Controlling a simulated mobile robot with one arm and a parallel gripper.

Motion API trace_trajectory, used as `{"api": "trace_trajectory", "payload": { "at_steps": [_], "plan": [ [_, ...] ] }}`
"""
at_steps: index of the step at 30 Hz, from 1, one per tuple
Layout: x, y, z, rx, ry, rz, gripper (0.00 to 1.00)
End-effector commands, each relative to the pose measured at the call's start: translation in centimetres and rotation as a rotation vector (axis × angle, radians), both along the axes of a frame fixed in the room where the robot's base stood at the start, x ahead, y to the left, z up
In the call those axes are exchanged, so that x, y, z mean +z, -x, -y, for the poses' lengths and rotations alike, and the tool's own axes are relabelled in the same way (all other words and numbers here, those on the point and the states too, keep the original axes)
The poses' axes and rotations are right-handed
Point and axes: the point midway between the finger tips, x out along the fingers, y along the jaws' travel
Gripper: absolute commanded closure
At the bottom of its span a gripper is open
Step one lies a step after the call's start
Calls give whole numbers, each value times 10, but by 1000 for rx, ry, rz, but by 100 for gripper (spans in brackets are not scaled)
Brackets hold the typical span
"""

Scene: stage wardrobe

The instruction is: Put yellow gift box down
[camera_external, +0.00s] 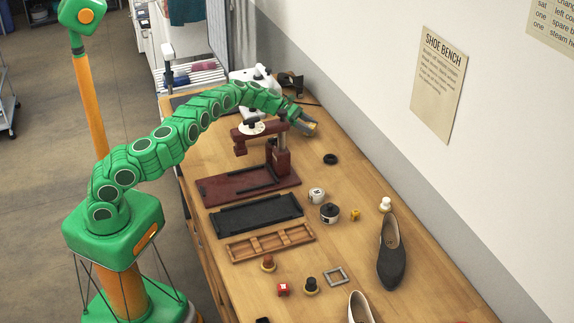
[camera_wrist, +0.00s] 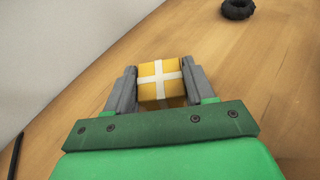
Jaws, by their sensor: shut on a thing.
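The yellow gift box (camera_wrist: 150,91), with a white cross-shaped ribbon, sits between the two grey fingers of my gripper (camera_wrist: 158,80) in the wrist view. The fingers are closed on its left and right sides. In the outside view my gripper (camera_external: 305,124) reaches over the far part of the wooden bench (camera_external: 345,185), near the wall. The box is small and hard to make out there. I cannot tell whether its underside touches the bench.
A black ring (camera_external: 331,159) lies near my gripper and also shows in the wrist view (camera_wrist: 238,9). A dark red press (camera_external: 283,160) stands to the left. A white sewing machine (camera_external: 247,76) is behind. Shoes, pots and trays fill the nearer bench. Bare wood lies around the ring.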

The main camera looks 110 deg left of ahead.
Motion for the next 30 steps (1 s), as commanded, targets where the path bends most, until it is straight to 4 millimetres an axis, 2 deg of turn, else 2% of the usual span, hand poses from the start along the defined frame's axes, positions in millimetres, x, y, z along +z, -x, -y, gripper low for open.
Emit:
{"api": "trace_trajectory", "payload": {
  "at_steps": [5, 6, 11, 22, 26, 30],
  "plan": [
    [-3, 0, 0, 0, 0, 0, 76],
    [-2, 0, 0, 0, 0, 0, 40],
    [-2, 0, 0, 0, 0, 0, 17],
    [0, 0, 0, 0, 0, 0, 17],
    [9, 0, 0, 0, 1, 2, 17],
    [27, -1, 0, -1, -2, 3, 17]
  ]
}}
